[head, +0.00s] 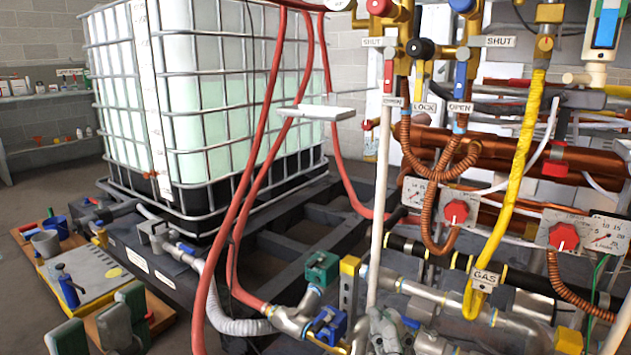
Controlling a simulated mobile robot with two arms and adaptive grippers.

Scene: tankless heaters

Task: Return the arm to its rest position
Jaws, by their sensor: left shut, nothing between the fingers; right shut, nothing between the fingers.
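I cannot make out either of my grippers or arms in the head view. No jaw or fingertip stands out clearly among the pipes and fittings along the bottom edge. The view is filled by the heater pipework on the right, with a yellow gas pipe (517,165), a red dial knob (456,211) and a second red knob (563,237). A grey metal fitting (385,330) at the bottom middle is crowded by other parts, and its exact form is hard to tell.
A caged white tank (200,108) stands at the back left on a dark base. Red hoses (250,150) hang in front of it. A grey corrugated hose (240,326) runs low. A low bench (95,275) holds tools at lower left. Clear floor (50,190) shows behind it.

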